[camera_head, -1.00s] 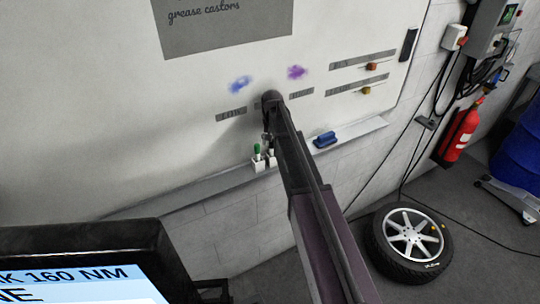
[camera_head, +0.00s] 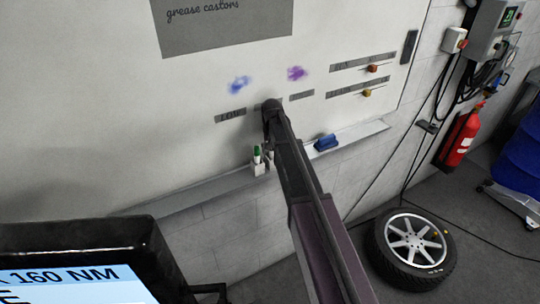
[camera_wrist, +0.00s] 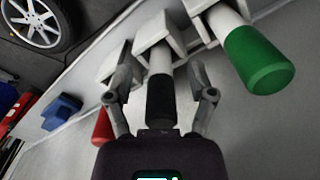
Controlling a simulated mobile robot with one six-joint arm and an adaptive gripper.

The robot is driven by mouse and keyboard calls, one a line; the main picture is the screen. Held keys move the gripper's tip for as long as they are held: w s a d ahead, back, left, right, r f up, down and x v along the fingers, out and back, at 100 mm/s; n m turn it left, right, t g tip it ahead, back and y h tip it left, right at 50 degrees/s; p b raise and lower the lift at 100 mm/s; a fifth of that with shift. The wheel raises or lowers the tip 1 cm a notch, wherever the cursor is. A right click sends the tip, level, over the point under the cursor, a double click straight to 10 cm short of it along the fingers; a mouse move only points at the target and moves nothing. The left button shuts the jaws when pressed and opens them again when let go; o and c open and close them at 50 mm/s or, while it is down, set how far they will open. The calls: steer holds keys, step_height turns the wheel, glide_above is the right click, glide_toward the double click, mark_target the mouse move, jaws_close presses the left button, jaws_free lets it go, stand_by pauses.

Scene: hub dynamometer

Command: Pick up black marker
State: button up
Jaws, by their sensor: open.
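The black marker (camera_wrist: 160,95) stands cap outward in a white holder, with its white body (camera_wrist: 158,58) partly showing in the wrist view. My gripper (camera_wrist: 163,95) is open, with one finger on each side of the black cap and a visible gap to each finger. In the head view my arm hides the black marker, and the gripper there (camera_head: 270,145) is mostly hidden too. The green marker (camera_wrist: 258,58) stands in the neighbouring holder, to the right in the wrist view; it also shows in the head view (camera_head: 257,152).
A red cap (camera_wrist: 102,127) lies just beyond my left finger. A blue eraser (camera_wrist: 62,112) sits on the whiteboard tray (camera_head: 190,195). The whiteboard (camera_head: 120,110) rises right behind the markers. A wheel (camera_head: 410,245) lies on the floor.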

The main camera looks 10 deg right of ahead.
jaws_close()
steer(key=shift+r, duration=0.15)
step_height(320, 180, up, 7)
steer(key=p, duration=0.7)
steer(key=s+d, duration=0.2)
steer(key=s, duration=0.6)
steer(key=s+d, duration=0.3)
steer(key=s, duration=0.6)
steer(key=shift+d, duration=0.3)
